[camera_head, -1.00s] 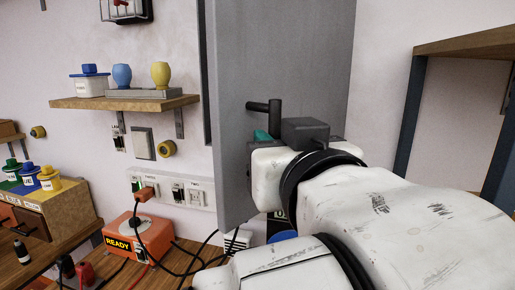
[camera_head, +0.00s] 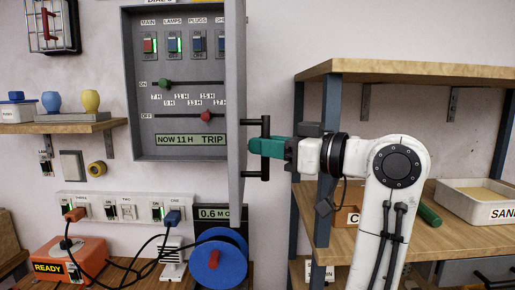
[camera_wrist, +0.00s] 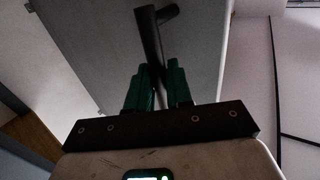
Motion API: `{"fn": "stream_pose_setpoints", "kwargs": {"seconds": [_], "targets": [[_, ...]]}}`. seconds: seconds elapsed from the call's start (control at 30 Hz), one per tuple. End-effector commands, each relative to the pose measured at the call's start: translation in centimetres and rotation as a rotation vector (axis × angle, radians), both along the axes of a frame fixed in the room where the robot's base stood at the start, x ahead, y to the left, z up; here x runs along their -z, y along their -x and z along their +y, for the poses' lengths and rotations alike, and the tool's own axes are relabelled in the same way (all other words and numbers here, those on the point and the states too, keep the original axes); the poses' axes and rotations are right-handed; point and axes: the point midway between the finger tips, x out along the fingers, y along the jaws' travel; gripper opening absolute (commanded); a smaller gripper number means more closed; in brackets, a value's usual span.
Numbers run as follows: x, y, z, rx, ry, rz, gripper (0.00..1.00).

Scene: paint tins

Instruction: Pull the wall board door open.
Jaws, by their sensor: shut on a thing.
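The grey wall board (camera_head: 178,149) hangs on the wall with its inside showing: labelled switches, two slider rows and a display reading "NOW 11 H TRIP". Its grey door (camera_head: 236,110) stands swung out at the board's right side and shows nearly edge-on. A dark bar handle (camera_head: 265,128) sticks out from the door's right face. My gripper (camera_head: 258,146), with green fingers, reaches it from the right and is shut on the handle. In the wrist view, the green fingers (camera_wrist: 160,88) close around the handle (camera_wrist: 149,32) in front of the door's face (camera_wrist: 95,45).
A wooden shelf unit (camera_head: 420,68) with dark posts stands right behind my arm, holding a sand tray (camera_head: 480,207). Below the door are a blue cable reel (camera_head: 219,262), a socket strip (camera_head: 125,208) and an orange box (camera_head: 62,262). A small shelf (camera_head: 60,126) is at left.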

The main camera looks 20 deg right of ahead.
Motion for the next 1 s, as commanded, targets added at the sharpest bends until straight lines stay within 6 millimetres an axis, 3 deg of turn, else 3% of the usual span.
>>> {"fn": "stream_pose_setpoints", "kwargs": {"seconds": [0.1,0.63,0.67,0.7,0.83,1.0], "targets": [[-0.45,-0.62,-0.89,-0.005,-0.008,-0.006,0.0],[-0.43,-0.95,-1.0,-0.02,-0.008,-0.005,0.0],[-0.44,-0.95,-1.01,-0.019,-0.008,-0.005,0.23],[-0.43,-0.94,-0.99,-0.019,-0.008,-0.005,0.27],[-0.33,-0.89,-0.89,-0.022,-0.007,-0.004,0.39],[-0.23,-0.83,-0.76,-0.026,-0.005,-0.003,0.39]]}}
